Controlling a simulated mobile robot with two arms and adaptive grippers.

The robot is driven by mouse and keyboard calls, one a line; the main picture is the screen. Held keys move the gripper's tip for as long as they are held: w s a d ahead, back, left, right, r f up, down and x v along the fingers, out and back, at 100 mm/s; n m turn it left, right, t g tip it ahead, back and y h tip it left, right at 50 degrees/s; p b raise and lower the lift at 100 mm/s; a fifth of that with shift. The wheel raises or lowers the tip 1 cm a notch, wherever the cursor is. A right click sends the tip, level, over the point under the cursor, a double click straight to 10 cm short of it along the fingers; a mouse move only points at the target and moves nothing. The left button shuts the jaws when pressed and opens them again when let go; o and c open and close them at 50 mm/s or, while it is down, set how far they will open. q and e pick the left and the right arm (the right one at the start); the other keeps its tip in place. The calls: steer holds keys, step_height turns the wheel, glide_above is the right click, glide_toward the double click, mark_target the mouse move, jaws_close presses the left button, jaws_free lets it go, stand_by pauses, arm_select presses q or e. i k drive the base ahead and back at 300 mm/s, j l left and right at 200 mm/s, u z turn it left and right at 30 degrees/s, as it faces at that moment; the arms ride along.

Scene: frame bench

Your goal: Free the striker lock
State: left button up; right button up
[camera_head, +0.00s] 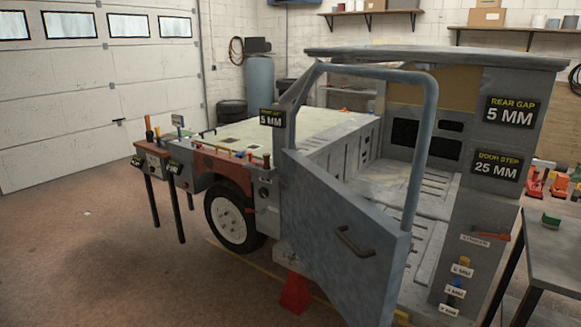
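A grey vehicle body (335,150) fills the middle and right of the head view. Its grey door (340,235) stands swung out toward me, with a dark handle (355,242) on its face. On the grey rear pillar at the right, a small pale label (474,240) sits beside a small orange-red lever (497,236). The label's text is too small to read surely; it may mark the striker. The lever lies nearly level. Whether it is locked cannot be told. Neither of my grippers is in view.
Below the lever, several coloured pieces with MM labels (461,270) sit on the pillar. Signs there read "REAR GAP 5 MM" (511,112) and "DOOR STEP 25 MM" (497,167). A dark table (550,255) stands close at the right. A red stand (295,294) is under the body. Floor at left is clear.

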mark_target(474, 231)
steer(key=z, duration=1.25)
